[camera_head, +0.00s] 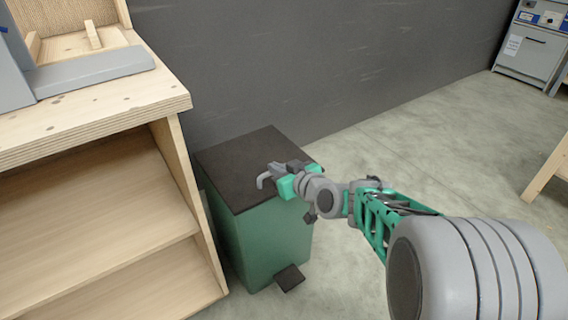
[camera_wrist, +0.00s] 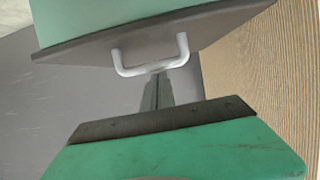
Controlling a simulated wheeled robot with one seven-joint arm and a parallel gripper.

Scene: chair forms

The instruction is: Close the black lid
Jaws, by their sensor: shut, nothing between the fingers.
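The black lid (camera_head: 243,158) lies flat on top of the green bin (camera_head: 258,243) in the head view and looks closed. A pale grey handle (camera_head: 262,181) stands on the lid near its front edge. My gripper (camera_head: 282,176) is shut and empty, over the lid's front right part next to the handle. In the wrist view the scene appears upside down: the lid's dark edge (camera_wrist: 85,50) and the handle (camera_wrist: 150,68) lie just beyond my shut gripper (camera_wrist: 158,92). Whether my gripper touches the handle, I cannot tell.
A wooden workbench (camera_head: 95,112) with shelves stands close to the bin's left side. A dark wall (camera_head: 300,60) runs behind the bin. A black pedal (camera_head: 289,278) sits at the bin's foot. The concrete floor (camera_head: 440,155) to the right is mostly clear.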

